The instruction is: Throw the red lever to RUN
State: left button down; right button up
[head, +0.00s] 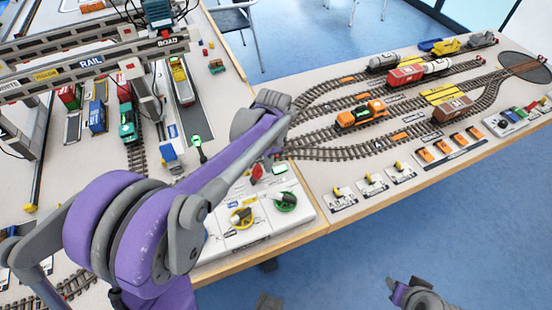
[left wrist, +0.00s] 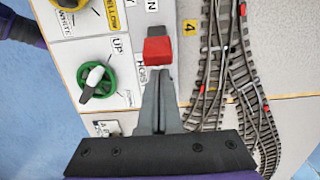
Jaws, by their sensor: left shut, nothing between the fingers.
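The red lever (head: 257,171) stands on the white control panel (head: 240,243) near the table's front edge. In the left wrist view its red block-shaped knob (left wrist: 157,50) is just beyond my fingertips. A label ending in "N" shows above it there. My left gripper (left wrist: 157,74) is shut and empty, its tips very close to the knob; I cannot tell if they touch. In the head view the left arm partly hides the lever and panel. I cannot tell which position the lever is in. Part of my right arm (head: 418,295) shows at the bottom right; its fingers are unclear.
A green knob (head: 286,201) and a yellow knob (head: 241,217) sit on the panel in front of the lever. Model tracks (head: 340,154) with trains run to the right of it. A gantry crane (head: 90,62) stands at the left.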

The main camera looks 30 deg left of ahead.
pick_arm(q)
jog(key=shift+s+a+r, duration=0.15)
jog(key=shift+s+a, duration=0.05)
jog(key=shift+s, duration=0.05)
